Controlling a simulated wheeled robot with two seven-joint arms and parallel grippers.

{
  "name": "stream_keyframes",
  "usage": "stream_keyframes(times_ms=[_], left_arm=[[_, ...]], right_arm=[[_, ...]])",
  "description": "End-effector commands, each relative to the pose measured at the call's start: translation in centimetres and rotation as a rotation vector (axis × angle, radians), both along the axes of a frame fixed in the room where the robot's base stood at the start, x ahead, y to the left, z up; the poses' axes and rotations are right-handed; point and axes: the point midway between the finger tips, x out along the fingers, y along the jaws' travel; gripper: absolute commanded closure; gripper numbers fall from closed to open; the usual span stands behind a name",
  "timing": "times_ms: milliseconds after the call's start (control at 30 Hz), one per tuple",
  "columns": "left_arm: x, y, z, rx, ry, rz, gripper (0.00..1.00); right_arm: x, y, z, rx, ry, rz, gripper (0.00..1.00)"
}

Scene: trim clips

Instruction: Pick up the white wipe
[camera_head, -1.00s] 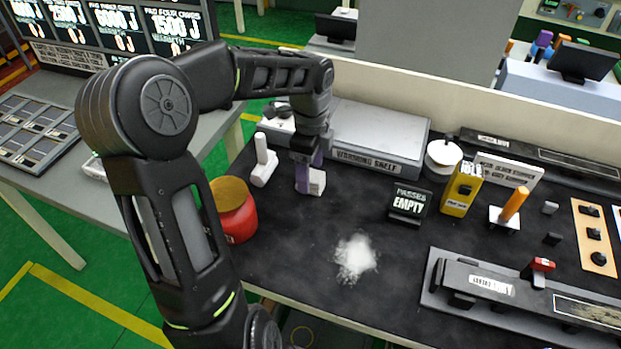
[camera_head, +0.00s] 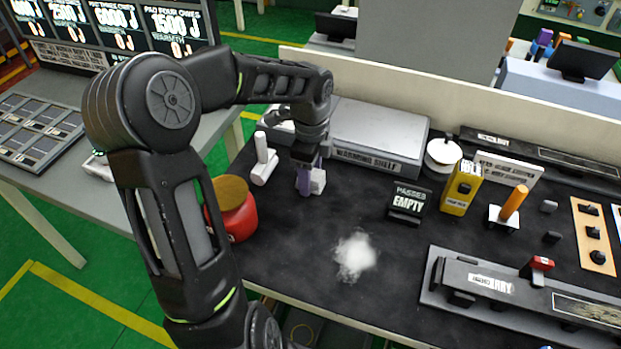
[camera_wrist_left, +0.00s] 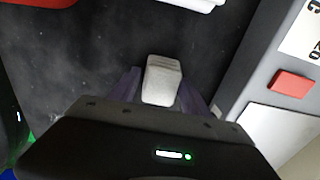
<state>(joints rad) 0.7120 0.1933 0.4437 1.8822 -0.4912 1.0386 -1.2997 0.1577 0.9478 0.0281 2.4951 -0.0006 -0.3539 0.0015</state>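A small white block, which I take for the white wipe (camera_head: 318,181), stands on the dark bench top beside my left gripper's fingers. In the left wrist view the white wipe (camera_wrist_left: 161,80) lies between the two purple fingers. My left gripper (camera_head: 304,182) points down at the bench, and its fingers (camera_wrist_left: 160,92) are apart, one on each side of the block, with little gap. I see no clear grip on it. The block's lower part is partly hidden by the gripper body in the wrist view. My right gripper is not in view.
A red jar (camera_head: 233,210) with a tan lid stands left of the gripper, a white T-shaped piece (camera_head: 263,162) close behind it. The grey warming shelf (camera_head: 378,138) is at the back. A fluffy white patch (camera_head: 355,257) lies on open bench; an "EMPTY" sign (camera_head: 408,203) stands to the right.

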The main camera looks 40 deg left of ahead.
Motion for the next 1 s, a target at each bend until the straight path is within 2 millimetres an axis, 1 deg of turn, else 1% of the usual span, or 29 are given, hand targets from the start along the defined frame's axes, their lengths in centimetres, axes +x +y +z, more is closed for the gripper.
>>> stream_keyframes(times_ms=[33,67,567,600,833,933,1000], left_arm=[[0.0,0.0,0.0,0.000,0.000,0.000,0.51],[0.0,0.0,0.0,0.000,0.000,0.000,0.53],[0.0,0.0,0.0,0.000,0.000,0.000,0.94],[0.0,0.0,0.0,0.000,0.000,0.000,0.95],[0.0,0.0,0.1,0.000,-0.001,0.000,0.95],[0.0,0.0,0.7,0.001,-0.001,0.001,0.95],[0.1,0.1,1.6,0.003,-0.004,0.002,0.95]], right_arm=[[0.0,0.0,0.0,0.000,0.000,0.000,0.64],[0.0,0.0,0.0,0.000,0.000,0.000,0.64],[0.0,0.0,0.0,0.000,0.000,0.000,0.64],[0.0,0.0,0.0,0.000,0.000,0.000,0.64],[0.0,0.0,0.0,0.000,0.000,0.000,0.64],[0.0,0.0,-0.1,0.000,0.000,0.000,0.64],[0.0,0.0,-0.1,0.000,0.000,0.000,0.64]])
